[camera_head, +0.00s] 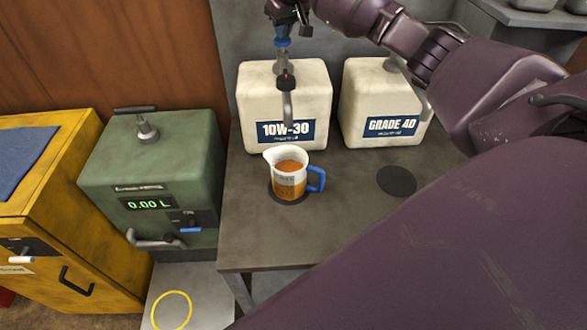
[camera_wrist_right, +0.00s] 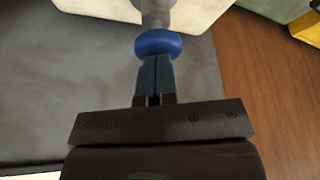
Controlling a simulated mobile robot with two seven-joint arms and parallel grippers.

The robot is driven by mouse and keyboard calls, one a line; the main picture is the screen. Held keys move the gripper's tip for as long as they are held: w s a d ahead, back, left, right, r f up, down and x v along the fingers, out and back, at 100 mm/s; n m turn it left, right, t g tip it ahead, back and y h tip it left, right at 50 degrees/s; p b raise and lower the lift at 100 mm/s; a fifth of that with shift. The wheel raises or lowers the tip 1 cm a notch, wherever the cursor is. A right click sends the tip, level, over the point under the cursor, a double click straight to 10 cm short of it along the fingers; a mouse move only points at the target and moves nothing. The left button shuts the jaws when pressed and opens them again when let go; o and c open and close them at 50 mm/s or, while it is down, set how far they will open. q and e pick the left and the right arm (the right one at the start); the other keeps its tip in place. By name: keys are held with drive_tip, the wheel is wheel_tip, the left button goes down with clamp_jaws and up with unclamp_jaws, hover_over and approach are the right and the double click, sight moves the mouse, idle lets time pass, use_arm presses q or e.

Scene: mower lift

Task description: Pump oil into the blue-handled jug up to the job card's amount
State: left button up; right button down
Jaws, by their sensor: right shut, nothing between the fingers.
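The clear jug with a blue handle (camera_head: 289,178) stands upright on a dark round pad on the grey bench, with amber oil in it; its scale is too small to read. The jug is under the spout (camera_head: 288,105) of the 10W-30 container (camera_head: 257,92). That container's pump has a blue knob (camera_head: 282,42), which also shows in the right wrist view (camera_wrist_right: 158,43). My right gripper (camera_head: 284,27) is shut and empty, its fingertips at the top of the knob; I cannot tell if they touch. My left gripper and a readable job card are not in view.
A GRADE 40 container (camera_head: 368,95) stands to the right, with an empty dark pad (camera_head: 396,181) before it. A green dispenser (camera_head: 152,165) reading 0.00 L and a yellow cabinet (camera_head: 88,225) stand left. My right arm covers the right side.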

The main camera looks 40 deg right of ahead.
drive_tip(key=shift+r, duration=2.55)
drive_tip(key=shift+r, duration=0.1)
drive_tip(key=shift+r, duration=2.95)
drive_tip(key=shift+f, duration=0.1)
